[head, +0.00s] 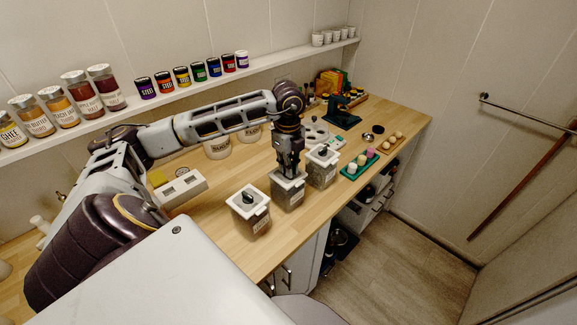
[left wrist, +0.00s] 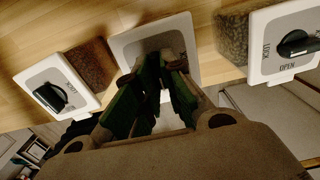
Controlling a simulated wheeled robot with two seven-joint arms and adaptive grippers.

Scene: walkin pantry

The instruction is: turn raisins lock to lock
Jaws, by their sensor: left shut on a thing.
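Three clear canisters with white lids and dark knobs stand in a row on the wooden counter. My left gripper (head: 289,173) points down onto the lid of the middle canister (head: 287,193). In the left wrist view its green-lined fingers (left wrist: 158,75) are closed in over the middle lid (left wrist: 128,42), and they hide its knob. The near canister (head: 248,211) and the far canister (head: 322,166) stand free on either side. The labels are too small to read, so I cannot tell which one holds raisins. My right gripper is not in view.
A white box (head: 181,189) and white jars stand behind, near the wall. Spice jars line the wall shelf (head: 177,94). The counter's front edge runs close to the canisters.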

